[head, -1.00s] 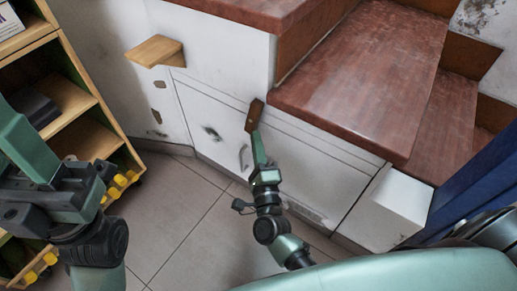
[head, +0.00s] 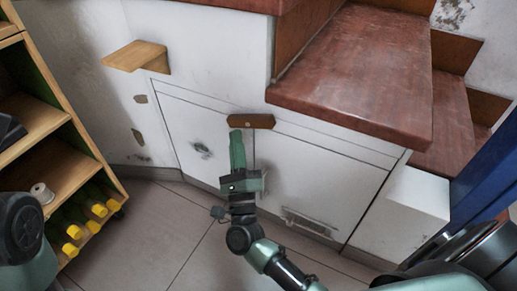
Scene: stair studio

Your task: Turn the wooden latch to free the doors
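The brown wooden latch (head: 251,121) lies about level at the top of the white cabinet doors under the stairs, across the line of the seam between them. The left door (head: 205,140) and the right door (head: 315,185) look shut. My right gripper (head: 237,135) is in front of the left door, with its green fingertips just below the latch's left end. I cannot tell whether they touch it. The fingers overlap from this angle, so their opening is hidden. Of my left arm only a dark joint shows at the left edge; its gripper is out of view.
A wooden shelf unit (head: 75,130) with several yellow-capped bottles stands at the left. A small wooden ledge (head: 138,57) sticks out of the wall. Red-brown stair treads (head: 350,85) overhang the doors. Tiled floor (head: 185,235) is clear below.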

